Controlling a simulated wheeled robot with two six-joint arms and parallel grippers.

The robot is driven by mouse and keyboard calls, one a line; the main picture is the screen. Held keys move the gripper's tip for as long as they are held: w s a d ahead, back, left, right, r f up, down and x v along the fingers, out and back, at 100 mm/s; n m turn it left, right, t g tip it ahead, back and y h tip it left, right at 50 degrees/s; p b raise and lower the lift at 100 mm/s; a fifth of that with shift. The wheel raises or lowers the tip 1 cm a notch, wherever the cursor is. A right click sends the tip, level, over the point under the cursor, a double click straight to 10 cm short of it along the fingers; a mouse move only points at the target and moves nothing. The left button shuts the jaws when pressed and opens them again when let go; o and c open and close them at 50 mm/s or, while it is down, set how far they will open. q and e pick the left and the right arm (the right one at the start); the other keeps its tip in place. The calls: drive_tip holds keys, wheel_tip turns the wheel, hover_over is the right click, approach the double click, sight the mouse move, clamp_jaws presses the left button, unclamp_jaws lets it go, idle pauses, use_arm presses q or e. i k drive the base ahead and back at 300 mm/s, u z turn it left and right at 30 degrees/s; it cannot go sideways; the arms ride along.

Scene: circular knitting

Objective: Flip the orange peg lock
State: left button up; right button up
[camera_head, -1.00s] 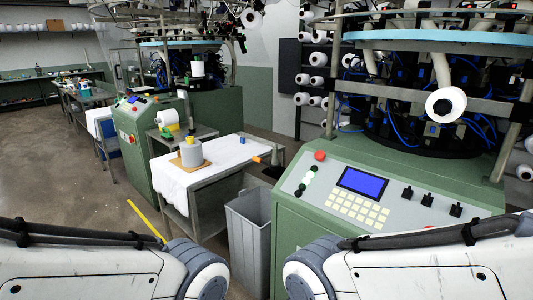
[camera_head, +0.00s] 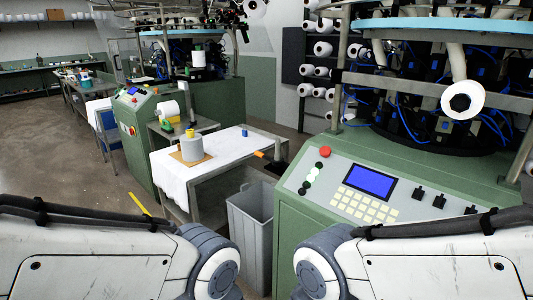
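A small orange piece (camera_head: 259,154) sticks out at the right end of the white-covered table (camera_head: 225,146), above the grey bin. It looks like the orange peg lock, but it is too small to tell how it is turned. My two white arms fill the lower left and lower right of the view, with their round grey joints near the bottom middle. Neither gripper is in view, and nothing of mine touches the orange piece.
A grey bin (camera_head: 250,215) stands below. The green knitting machine (camera_head: 285,235) with its control panel (camera_head: 370,180) stands right. Open floor (camera_head: 75,165) lies left.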

sight(258, 153)
drive_tip(key=u, duration=0.05)
drive_tip(key=i, duration=1.45)
drive_tip(key=u, duration=0.35)
